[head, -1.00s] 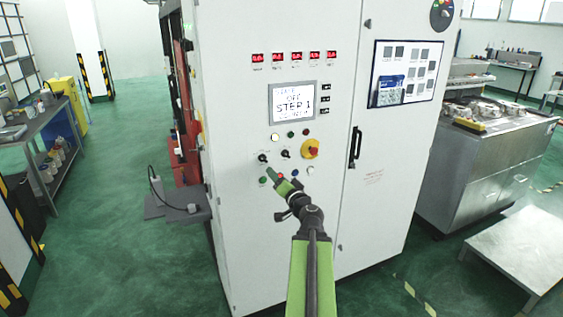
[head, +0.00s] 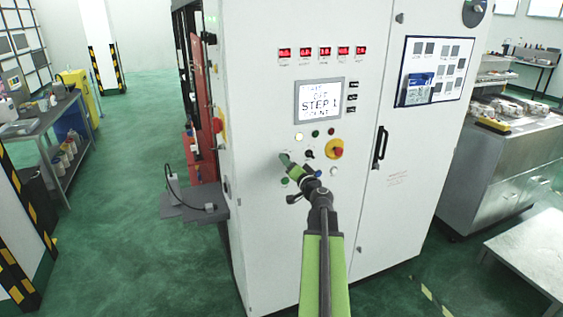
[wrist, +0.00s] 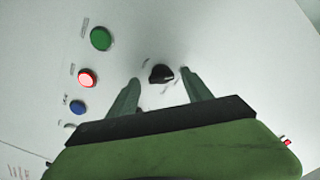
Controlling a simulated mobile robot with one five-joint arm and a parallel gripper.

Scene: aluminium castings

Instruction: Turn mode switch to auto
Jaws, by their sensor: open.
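A black rotary knob (wrist: 161,74) on the white panel shows in the wrist view, with small marks around it too blurred to read. It looks like the mode switch. My gripper (wrist: 160,79) is open, with one finger on each side of the knob and a gap to it on both sides. I cannot tell how deep the fingers reach. In the head view my gripper (head: 284,158) covers the place of this left knob. A second black knob (head: 309,153) stands just right of it. The display (head: 318,102) above reads "STEP 1".
Green (wrist: 101,39), red (wrist: 87,78) and blue (wrist: 78,107) buttons sit left of the knob in the wrist view. A yellow-ringed red emergency stop (head: 337,150) is to the right in the head view. A grey shelf (head: 195,210) sticks out at the cabinet's left.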

